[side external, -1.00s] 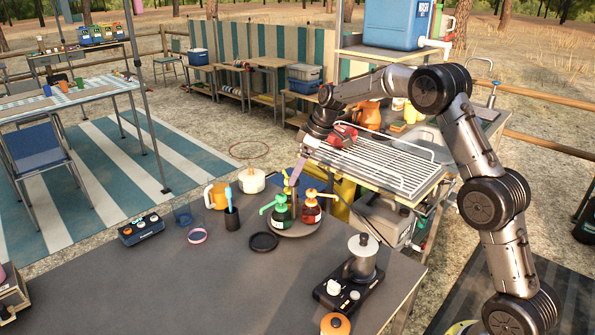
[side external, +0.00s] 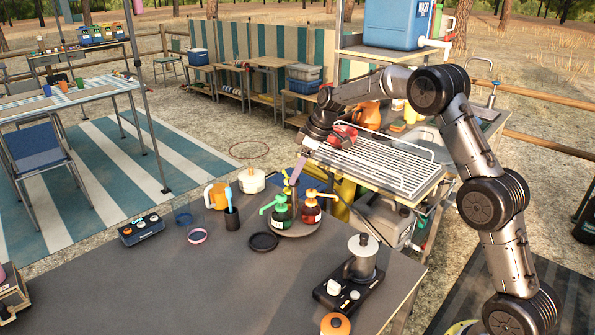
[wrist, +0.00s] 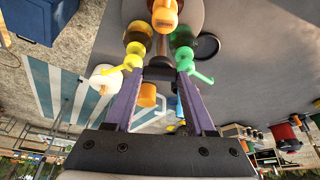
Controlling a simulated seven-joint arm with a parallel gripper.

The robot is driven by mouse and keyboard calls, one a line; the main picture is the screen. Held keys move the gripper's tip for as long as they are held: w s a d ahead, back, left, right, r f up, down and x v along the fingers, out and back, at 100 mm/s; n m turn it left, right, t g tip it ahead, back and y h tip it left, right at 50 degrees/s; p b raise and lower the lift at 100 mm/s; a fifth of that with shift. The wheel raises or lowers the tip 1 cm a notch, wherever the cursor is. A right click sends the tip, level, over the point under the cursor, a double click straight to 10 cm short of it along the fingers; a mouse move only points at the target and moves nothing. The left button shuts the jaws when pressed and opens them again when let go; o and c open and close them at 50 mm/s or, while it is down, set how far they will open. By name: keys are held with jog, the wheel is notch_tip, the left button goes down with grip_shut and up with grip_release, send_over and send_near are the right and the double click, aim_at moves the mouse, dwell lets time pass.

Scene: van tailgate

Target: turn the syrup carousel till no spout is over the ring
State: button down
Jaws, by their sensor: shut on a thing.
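The syrup carousel (side external: 297,231) is a round grey base near the table's far edge, bearing pump bottles. The green bottle (side external: 281,212) has its spout toward the left, and the red bottle (side external: 311,212) has an orange pump. A yellow pump bottle (wrist: 136,45) shows in the wrist view beside the green one (wrist: 182,45). A black ring (side external: 263,241) lies on the table just left of the carousel; no spout looks directly above it. My gripper (wrist: 160,75), with purple fingers, is shut on the carousel's dark centre knob (wrist: 159,66), between the yellow and green pumps.
Left of the carousel stand a black cup (side external: 232,219), an orange mug (side external: 216,196) and a white pot (side external: 251,181). A moka pot (side external: 361,258) stands on a burner at right. The table's front is largely clear.

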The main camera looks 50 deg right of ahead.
jog(key=shift+n, duration=0.3)
jog(key=n, duration=0.1)
jog(key=n+g+y, duration=0.1)
jog(key=n, duration=0.3)
jog(key=shift+w+d+y, duration=0.25)
jog(key=shift+y, duration=0.15)
jog(key=n+g, duration=0.1)
jog(key=n, duration=0.2)
jog(key=n+g, duration=0.1)
jog(key=n, duration=0.2)
jog(key=shift+w+n+g, duration=0.2)
jog(key=shift+n+g, duration=0.1)
jog(key=shift+g, duration=0.1)
jog(key=shift+r, duration=0.1)
jog(key=shift+c, duration=1.2)
grip_release()
